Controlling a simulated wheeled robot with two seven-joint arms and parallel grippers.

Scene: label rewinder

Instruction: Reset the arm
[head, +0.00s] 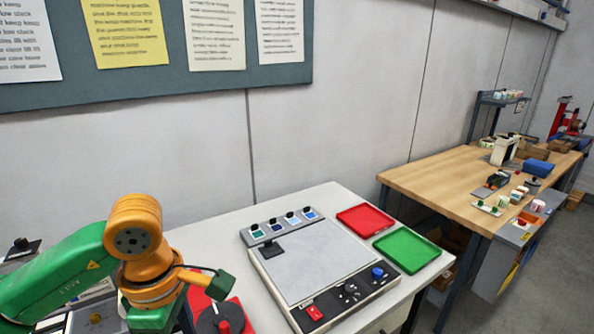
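A green and orange jointed arm (133,240) stands at the lower left. Its green link runs to the left edge, and an orange joint rises at its right end. A short orange piece with a green block (220,284) and a dark cable sticks out to the right. Whether it is the task's arm cannot be confirmed. A red unit with a round black knob (222,318) sits just below the block, partly cut off by the bottom edge. Neither of my grippers can be made out in the head view.
A white table holds a grey-topped control panel (315,258) with a red switch, black knobs and a blue knob. Red (366,220) and green (407,250) trays lie to its right. A wooden bench (450,180) with small items stands beyond. A notice board hangs behind.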

